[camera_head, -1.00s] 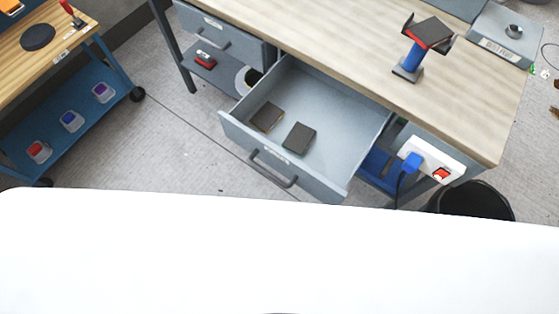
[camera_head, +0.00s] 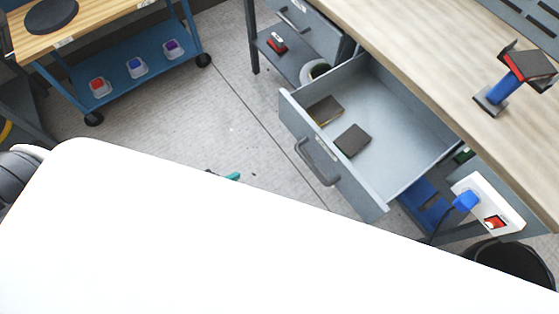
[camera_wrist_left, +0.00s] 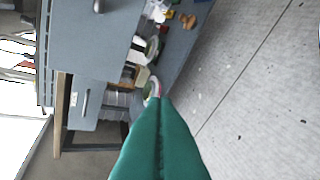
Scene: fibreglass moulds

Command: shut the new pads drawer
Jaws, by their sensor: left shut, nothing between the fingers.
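The drawer (camera_head: 362,192) under the workbench is pulled well out. It is grey, with a dark bar handle (camera_head: 318,162) on its front and two dark flat pads (camera_head: 352,141) inside. My left gripper (camera_head: 232,177) shows only as a small teal tip past the white body edge in the head view. It is over the floor, left of the drawer front and apart from it. In the left wrist view its green fingers (camera_wrist_left: 160,104) are together and empty. My right gripper is not in view.
Another grey drawer (camera_head: 300,18) sits further left under the bench. A blue tool stand (camera_head: 500,88) is on the benchtop. A socket box (camera_head: 487,205) with a blue plug and a black bin (camera_head: 510,262) are at the right. A blue cart (camera_head: 120,90) stands at the left.

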